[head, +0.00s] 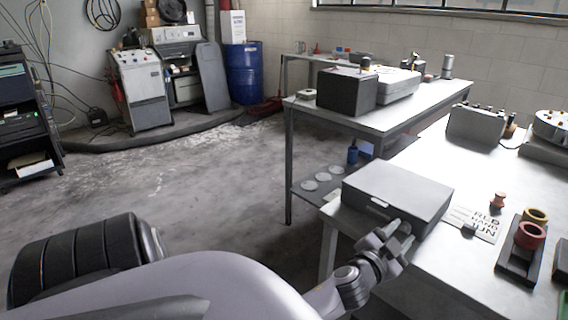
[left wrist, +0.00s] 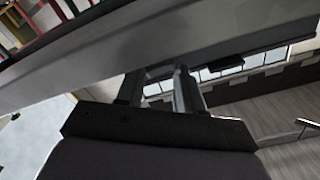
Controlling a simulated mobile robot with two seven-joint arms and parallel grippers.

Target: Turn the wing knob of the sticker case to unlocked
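The sticker case, a closed grey box (head: 395,192), lies on the near end of the right-hand table. A small pale tab (head: 378,203) shows on its front side. My left gripper (head: 398,234) is at the right part of that front side, its fingers apart. In the left wrist view my left gripper (left wrist: 160,76) has two separate fingers reaching up to the long grey case wall (left wrist: 215,50). A small dark piece (left wrist: 222,67) juts from that wall. I cannot make out the wing knob; the fingers may hide it. My right gripper is not in view.
To the right of the case lie a printed card (head: 472,224), a red spool (head: 498,200) and a dark tray (head: 518,262) with red and yellow rings. Another table (head: 425,98) behind holds a black box (head: 346,92). The floor at left is mostly free.

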